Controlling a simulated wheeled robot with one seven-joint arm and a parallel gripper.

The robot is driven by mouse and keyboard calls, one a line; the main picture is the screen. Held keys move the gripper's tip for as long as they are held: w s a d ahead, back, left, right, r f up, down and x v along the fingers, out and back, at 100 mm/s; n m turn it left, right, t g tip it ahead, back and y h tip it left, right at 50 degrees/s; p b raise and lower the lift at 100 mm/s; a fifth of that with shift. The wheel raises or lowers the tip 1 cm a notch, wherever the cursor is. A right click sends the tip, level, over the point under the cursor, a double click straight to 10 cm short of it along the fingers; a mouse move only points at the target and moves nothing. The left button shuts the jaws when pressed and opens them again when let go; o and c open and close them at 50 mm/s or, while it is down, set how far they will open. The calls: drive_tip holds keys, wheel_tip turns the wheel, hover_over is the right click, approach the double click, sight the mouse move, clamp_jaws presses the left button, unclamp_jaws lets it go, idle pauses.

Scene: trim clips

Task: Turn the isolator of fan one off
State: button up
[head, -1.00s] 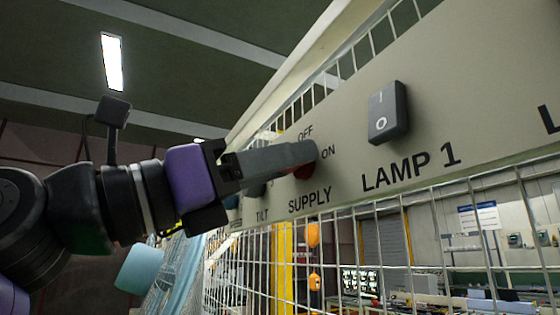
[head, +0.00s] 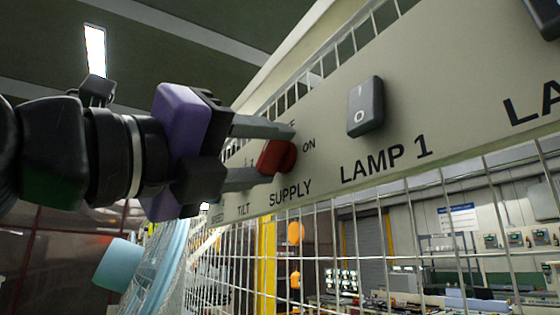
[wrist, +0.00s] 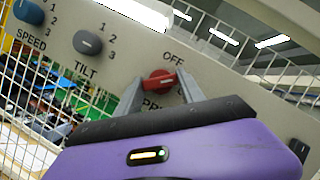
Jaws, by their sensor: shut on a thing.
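The red rotary knob (head: 277,157) marked SUPPLY sits on the beige panel (head: 235,196), with OFF above it and ON to its right. It also shows in the wrist view (wrist: 160,82), where its white mark lies nearly level, tilted up to the right, not at OFF. My gripper (head: 281,154) is shut on the knob, one finger above and one below in the head view. In the wrist view the fingers (wrist: 161,92) stand on either side of it. The ON label is hidden there, and OFF is partly covered in the head view.
A black LAMP 1 rocker switch (head: 365,107) is right of the knob. The TILT knob (wrist: 87,43) and blue SPEED knob (wrist: 28,12) are on its other side. White wire mesh (head: 400,215) runs below the panel. A light-blue object (head: 118,264) stands at lower left.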

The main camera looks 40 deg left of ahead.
drive_tip(key=n+g+y, duration=0.1)
drive_tip(key=n+y, duration=0.1)
drive_tip(key=n, duration=0.3)
drive_tip(key=shift+r+n+b, duration=0.1)
drive_tip(key=shift+n+b, duration=0.2)
drive_tip(key=shift+b, duration=0.1)
drive_tip(key=n+g, duration=0.1)
drive_tip(key=n, duration=0.1)
drive_tip(key=n+g+y+b, duration=0.1)
drive_tip(key=n, duration=0.2)
drive_tip(key=shift+r, duration=0.1)
drive_tip(key=shift+n, duration=0.3)
drive_tip(key=o, duration=1.4)
drive_tip(key=shift+c, duration=0.2)
drive_tip(key=shift+s, duration=0.1)
drive_tip(key=s+b, duration=0.2)
drive_tip(key=s, duration=0.5)
drive_tip(key=shift+s, duration=0.35)
